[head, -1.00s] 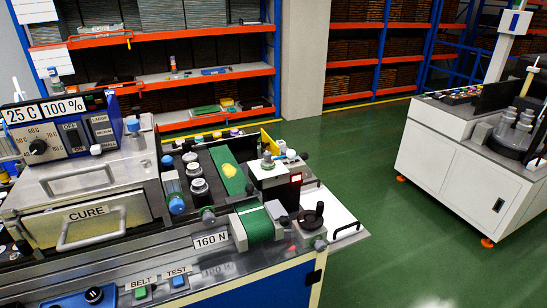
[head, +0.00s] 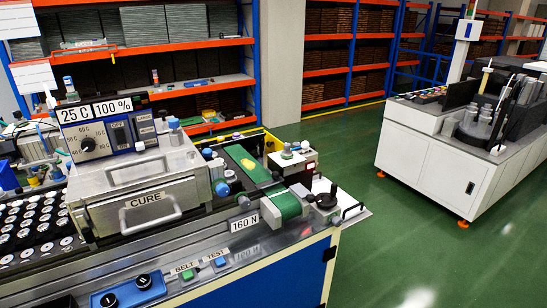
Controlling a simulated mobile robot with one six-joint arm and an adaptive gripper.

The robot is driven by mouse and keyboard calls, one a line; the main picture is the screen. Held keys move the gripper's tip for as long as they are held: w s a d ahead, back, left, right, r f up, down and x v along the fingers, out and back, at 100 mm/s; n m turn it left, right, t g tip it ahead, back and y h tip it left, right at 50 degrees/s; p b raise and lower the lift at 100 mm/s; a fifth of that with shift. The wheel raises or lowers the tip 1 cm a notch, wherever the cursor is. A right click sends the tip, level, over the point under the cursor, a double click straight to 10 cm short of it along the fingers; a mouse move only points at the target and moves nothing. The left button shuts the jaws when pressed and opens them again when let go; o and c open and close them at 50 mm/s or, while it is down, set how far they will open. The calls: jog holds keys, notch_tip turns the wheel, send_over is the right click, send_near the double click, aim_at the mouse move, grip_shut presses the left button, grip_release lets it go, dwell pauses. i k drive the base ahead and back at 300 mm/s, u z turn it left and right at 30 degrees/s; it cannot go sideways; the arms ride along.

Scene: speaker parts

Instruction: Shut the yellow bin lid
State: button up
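I cannot make out a yellow bin with a lid for certain in the head view. A yellow wall or rim (head: 273,142) shows behind the green belt, mostly hidden by the bench equipment. I cannot tell whether it belongs to the bin or whether any lid is open. My gripper is not in view.
A bench with a metal CURE box (head: 150,200), a green belt (head: 247,163) and a tray of several round white-topped pieces (head: 32,222) fills the left and front. A white machine cabinet (head: 425,160) stands right. Green floor (head: 350,190) is clear between them.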

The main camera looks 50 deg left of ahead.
aim_at(272, 145)
jog(key=z, duration=0.15)
jog(key=k, duration=0.7)
jog(key=u, duration=1.65)
jog(key=i, duration=1)
jog(key=u, duration=0.05)
